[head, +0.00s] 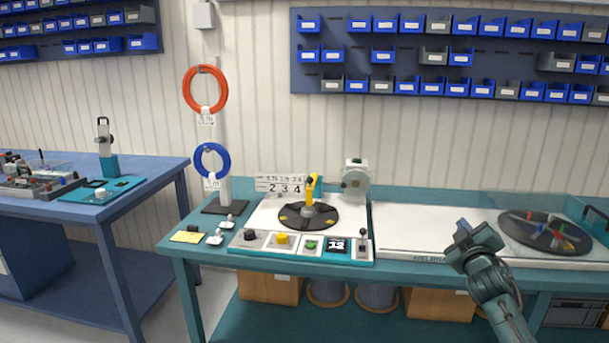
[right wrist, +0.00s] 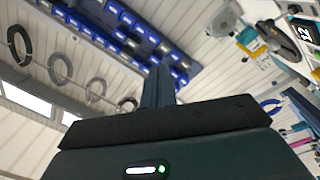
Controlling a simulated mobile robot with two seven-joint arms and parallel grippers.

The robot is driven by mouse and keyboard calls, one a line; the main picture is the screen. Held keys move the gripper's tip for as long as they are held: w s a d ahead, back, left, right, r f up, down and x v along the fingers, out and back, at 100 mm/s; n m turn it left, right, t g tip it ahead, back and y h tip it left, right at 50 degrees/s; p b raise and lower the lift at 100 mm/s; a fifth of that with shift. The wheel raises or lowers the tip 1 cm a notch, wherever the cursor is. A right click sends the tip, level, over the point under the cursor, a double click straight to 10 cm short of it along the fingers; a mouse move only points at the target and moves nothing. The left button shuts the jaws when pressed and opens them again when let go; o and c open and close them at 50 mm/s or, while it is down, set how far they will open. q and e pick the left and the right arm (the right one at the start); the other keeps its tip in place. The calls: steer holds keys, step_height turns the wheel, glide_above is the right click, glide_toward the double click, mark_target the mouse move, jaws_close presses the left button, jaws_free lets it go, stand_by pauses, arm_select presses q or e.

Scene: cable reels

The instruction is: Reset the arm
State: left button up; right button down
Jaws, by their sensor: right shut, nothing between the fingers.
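My right gripper (head: 472,238) is raised in front of the teal workbench (head: 400,257), over the front edge of its white right-hand top. Its fingers (right wrist: 160,86) are shut and hold nothing. In the right wrist view they point toward the wall. My left gripper is not in view. To the left of my right gripper, a yellow upright arm (head: 311,188) stands on a black round plate (head: 293,222) on the bench. The yellow arm also shows at the upper right of the right wrist view (right wrist: 248,35). My right gripper is well apart from it.
A control row holds a yellow knob (head: 282,239), green button (head: 310,245), display (head: 338,245) and lever (head: 362,240). Orange (head: 187,90) and blue (head: 197,160) cable coils hang on a post. A dark disc under a clear cover (head: 545,230) lies right. The white top between is clear.

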steer(key=s+a+f+m+g+y, duration=0.25)
steer(key=s+a+f, duration=0.35)
steer(key=f, duration=0.4)
steer(key=s+a+f+m+g+y, duration=0.1)
steer(key=s+a+f+y, duration=0.2)
steer(key=s+a+f, duration=0.55)
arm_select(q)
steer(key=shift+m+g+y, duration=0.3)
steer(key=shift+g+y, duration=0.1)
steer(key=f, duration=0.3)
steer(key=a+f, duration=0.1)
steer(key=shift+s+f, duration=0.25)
arm_select(e)
steer(key=s+a+f+g, duration=0.1)
steer(key=s+a+f, duration=0.2)
steer(key=s, duration=0.5)
steer(key=s+a+f+g+y, duration=0.1)
steer(key=s+a+f, duration=0.2)
steer(key=s, duration=0.5)
steer(key=s+a+f+g+y, duration=0.1)
steer(key=s+a+f+g, duration=0.1)
steer(key=s, duration=0.6)
step_height(320, 180, down, 2)
steer(key=shift+s+a+f+m, duration=0.1)
steer(key=shift+s+a+m, duration=0.3)
steer(key=shift+a, duration=0.2)
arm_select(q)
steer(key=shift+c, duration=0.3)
